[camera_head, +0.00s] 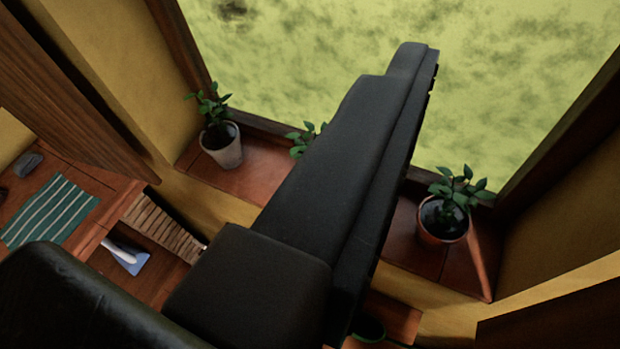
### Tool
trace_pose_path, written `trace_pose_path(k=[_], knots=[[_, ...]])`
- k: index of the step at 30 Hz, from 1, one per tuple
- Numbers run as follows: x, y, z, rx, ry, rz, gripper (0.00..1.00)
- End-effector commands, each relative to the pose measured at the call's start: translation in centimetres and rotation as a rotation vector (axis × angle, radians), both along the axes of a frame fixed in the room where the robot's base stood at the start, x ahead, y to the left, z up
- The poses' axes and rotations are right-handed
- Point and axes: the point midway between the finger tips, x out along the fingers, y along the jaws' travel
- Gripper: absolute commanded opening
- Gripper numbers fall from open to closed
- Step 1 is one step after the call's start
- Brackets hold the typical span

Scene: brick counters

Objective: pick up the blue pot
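No blue pot can be made out. On the windowsill, a pale pot (224,152) with a leafy plant stands at the left, and a reddish-brown pot (440,232) with a plant stands at the right. Between them, leaves of another plant (302,142) show; its pot is hidden behind the long black body of my arm and gripper (405,70). That black body crosses the view from lower left to upper middle. No separate fingertips or gap can be told apart, and nothing held shows.
The window and its tiled sill (408,240) lie beyond. At the left, a wooden counter (100,180) carries a green striped cloth (48,212) and a small grey object (27,163). A blue and white object (128,258) lies below. A dark round thing (370,328) is partly hidden at the bottom.

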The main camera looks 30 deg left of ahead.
Motion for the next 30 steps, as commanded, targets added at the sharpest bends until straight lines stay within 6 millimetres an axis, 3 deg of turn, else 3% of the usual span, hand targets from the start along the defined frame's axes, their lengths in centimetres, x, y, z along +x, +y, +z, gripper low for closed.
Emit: trace_pose_path(k=[1, 3, 4, 8, 12, 16, 20, 24, 27, 30], knots=[[0.6, 0.7, -0.4, 0.006, 0.001, 0.017, 0.75], [1.9, 2.3, -1.2, 0.025, -0.002, 0.059, 0.95], [2.8, 3.4, -1.8, 0.037, -0.002, 0.085, 1.0], [7.0, 10.1, -5.0, 0.122, -0.02, 0.202, 1.0], [11.1, 17.6, -10.6, 0.23, -0.027, 0.252, 1.0], [13.4, 22.1, -17.7, 0.282, -0.004, 0.195, 1.0], [13.9, 24.2, -25.9, 0.258, 0.041, 0.068, 1.0], [12.5, 23.9, -33.4, 0.159, 0.086, -0.079, 1.0], [11.2, 23.0, -36.6, 0.087, 0.105, -0.161, 1.0], [10.2, 22.2, -38.6, 0.036, 0.119, -0.211, 1.0]])
